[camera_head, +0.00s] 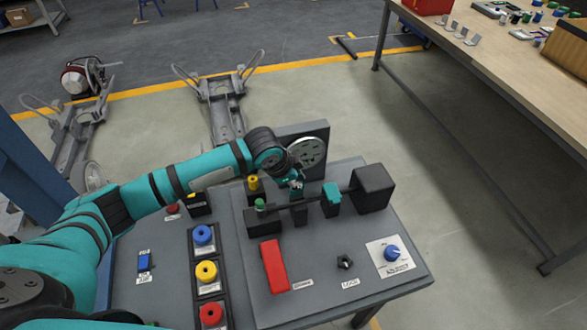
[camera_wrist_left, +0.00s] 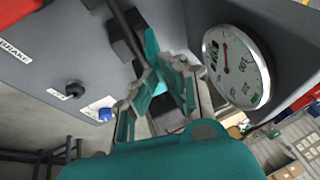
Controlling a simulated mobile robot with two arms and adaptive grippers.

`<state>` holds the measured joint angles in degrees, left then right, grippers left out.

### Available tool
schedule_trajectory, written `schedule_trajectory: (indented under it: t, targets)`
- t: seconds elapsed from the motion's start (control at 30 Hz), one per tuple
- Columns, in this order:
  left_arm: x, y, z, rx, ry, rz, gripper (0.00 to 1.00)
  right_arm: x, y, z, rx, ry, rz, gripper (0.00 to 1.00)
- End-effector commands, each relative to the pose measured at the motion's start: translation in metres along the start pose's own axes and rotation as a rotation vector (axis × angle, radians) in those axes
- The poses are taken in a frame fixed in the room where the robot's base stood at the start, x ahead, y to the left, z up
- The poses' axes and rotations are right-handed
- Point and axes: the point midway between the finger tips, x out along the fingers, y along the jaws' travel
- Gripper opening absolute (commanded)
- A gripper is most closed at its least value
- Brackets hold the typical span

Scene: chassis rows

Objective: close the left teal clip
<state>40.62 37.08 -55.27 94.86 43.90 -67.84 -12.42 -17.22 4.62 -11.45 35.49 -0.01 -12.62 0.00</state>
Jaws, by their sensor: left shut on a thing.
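The left teal clip is mostly hidden by my left gripper (camera_head: 296,184) in the head view. In the left wrist view a teal piece (camera_wrist_left: 152,48), which I take to be this clip, stands upright between the fingertips of the left gripper (camera_wrist_left: 163,80). The gripper is shut on it, beside the dark rod. The right teal clip (camera_head: 331,199) sits on the rod, clear of the gripper, near the dark end block (camera_head: 373,188). My right gripper is not in view.
A round gauge (camera_head: 308,152) stands upright close behind the gripper. A red bar (camera_head: 273,266), a black star knob (camera_head: 345,262) and a blue dial (camera_head: 391,253) are on the front of the panel. Blue, yellow and red buttons (camera_head: 206,272) stand left.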

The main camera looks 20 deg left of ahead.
Motion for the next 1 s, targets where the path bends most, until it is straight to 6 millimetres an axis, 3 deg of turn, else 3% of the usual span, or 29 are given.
schedule_trajectory:
  t: [0.2,0.47,0.67,1.0]
  targets:
    - [0.001,0.022,0.000,0.080,0.002,-0.184,0.00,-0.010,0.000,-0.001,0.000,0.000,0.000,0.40]
    - [0.012,0.043,0.004,0.171,0.002,-0.411,0.00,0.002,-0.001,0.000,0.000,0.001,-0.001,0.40]
    - [0.022,0.058,0.009,0.242,0.000,-0.587,0.00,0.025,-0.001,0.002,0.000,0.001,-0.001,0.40]
    - [0.041,0.074,0.017,0.357,-0.001,-0.868,0.00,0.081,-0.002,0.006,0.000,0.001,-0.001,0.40]
